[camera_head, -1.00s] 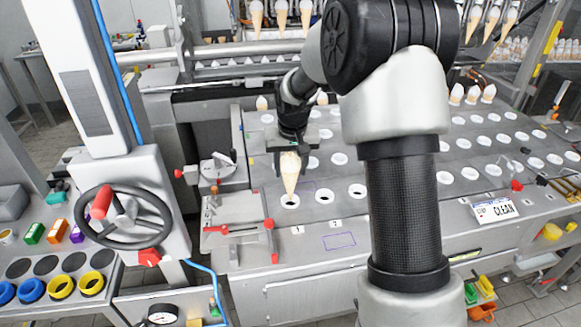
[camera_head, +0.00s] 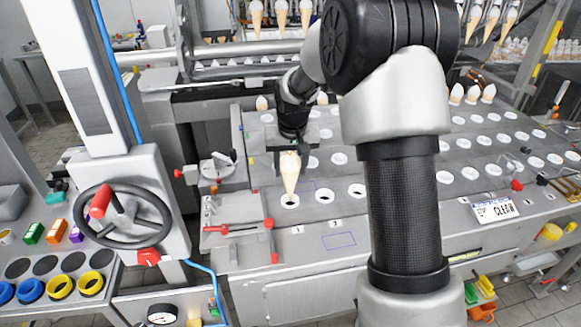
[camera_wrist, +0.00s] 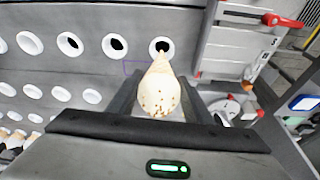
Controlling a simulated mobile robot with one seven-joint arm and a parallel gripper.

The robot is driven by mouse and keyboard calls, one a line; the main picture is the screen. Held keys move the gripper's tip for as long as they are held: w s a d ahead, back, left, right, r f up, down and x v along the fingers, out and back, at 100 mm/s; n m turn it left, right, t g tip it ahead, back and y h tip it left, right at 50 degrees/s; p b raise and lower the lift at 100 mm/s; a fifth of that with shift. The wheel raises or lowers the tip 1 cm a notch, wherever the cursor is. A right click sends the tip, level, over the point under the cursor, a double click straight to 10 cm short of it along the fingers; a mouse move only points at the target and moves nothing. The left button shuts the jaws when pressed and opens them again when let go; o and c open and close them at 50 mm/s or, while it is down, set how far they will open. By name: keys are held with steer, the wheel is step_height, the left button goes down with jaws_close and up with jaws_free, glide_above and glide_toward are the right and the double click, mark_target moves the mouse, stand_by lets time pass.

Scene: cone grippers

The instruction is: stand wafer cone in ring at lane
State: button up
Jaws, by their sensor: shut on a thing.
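My gripper (camera_head: 290,150) is shut on a wafer cone (camera_head: 290,172), which hangs upright, tip down, over the front-left white ring (camera_head: 290,201) of the metal table. The tip is at the ring's opening; I cannot tell whether it is inside it. In the wrist view the cone (camera_wrist: 158,92) shows its pale, speckled top between the jaws of the gripper (camera_wrist: 160,112). Its tip points to the dark hole of the ring (camera_wrist: 161,47).
Empty rings (camera_head: 324,196) continue to the right along the front row. A red-handled fixture (camera_head: 236,229) lies close at the front left. A small round device (camera_head: 216,165) stands left of the gripper. A CLEAN sign (camera_head: 494,210) stands at right.

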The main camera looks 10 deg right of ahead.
mark_target(291, 187)
steer(key=shift+f, duration=0.15)
steer(key=shift+f+b, duration=3.4)
steer(key=shift+f, duration=1.25)
steer(key=o, duration=0.8)
steer(key=shift+r, duration=0.1)
steer(key=p+v, duration=0.1)
steer(key=v, duration=1.6)
steer(key=shift+r, duration=0.25)
